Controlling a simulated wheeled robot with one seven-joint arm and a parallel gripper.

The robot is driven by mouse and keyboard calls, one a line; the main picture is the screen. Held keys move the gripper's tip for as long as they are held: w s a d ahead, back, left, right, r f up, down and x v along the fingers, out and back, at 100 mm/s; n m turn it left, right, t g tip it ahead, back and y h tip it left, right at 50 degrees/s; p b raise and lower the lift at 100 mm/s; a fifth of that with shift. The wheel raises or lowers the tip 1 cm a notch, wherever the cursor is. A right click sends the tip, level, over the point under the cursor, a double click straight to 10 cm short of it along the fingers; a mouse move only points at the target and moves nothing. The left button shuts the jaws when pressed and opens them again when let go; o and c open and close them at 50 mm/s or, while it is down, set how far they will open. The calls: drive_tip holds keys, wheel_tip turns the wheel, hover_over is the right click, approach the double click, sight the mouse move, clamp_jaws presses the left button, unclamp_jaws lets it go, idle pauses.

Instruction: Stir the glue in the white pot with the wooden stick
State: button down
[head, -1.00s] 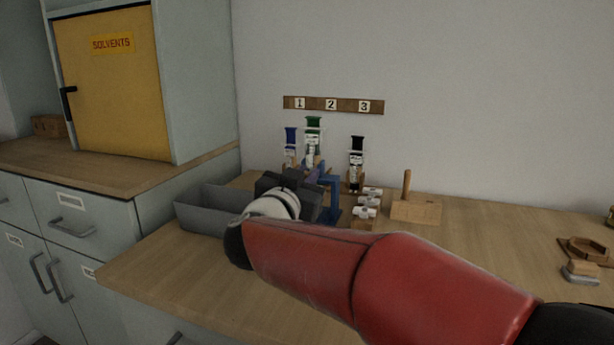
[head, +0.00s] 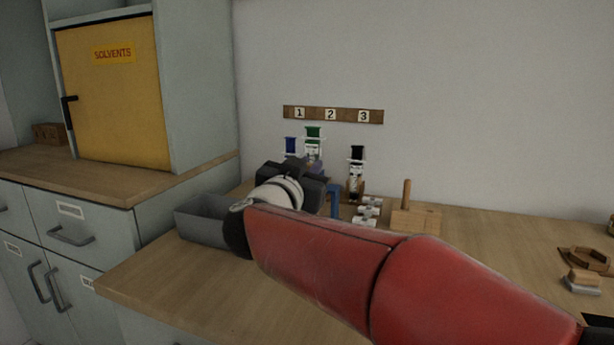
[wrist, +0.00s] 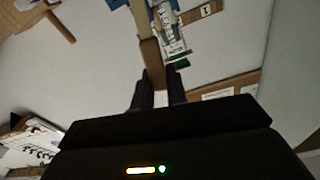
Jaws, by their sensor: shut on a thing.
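My gripper (wrist: 158,84) is shut on a tan wooden stick (wrist: 152,62), which runs up the wrist view from between the dark fingers. In the head view my gripper (head: 300,182) is over the bench near the wall, seen from behind, and the stick is hidden by it. I cannot make out a white pot in either view.
The front bench is clear.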

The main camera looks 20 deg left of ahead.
drive_tip(key=shift+r, duration=0.35)
drive_tip(key=shift+r, duration=2.5)
drive_tip(key=shift+s, duration=0.1)
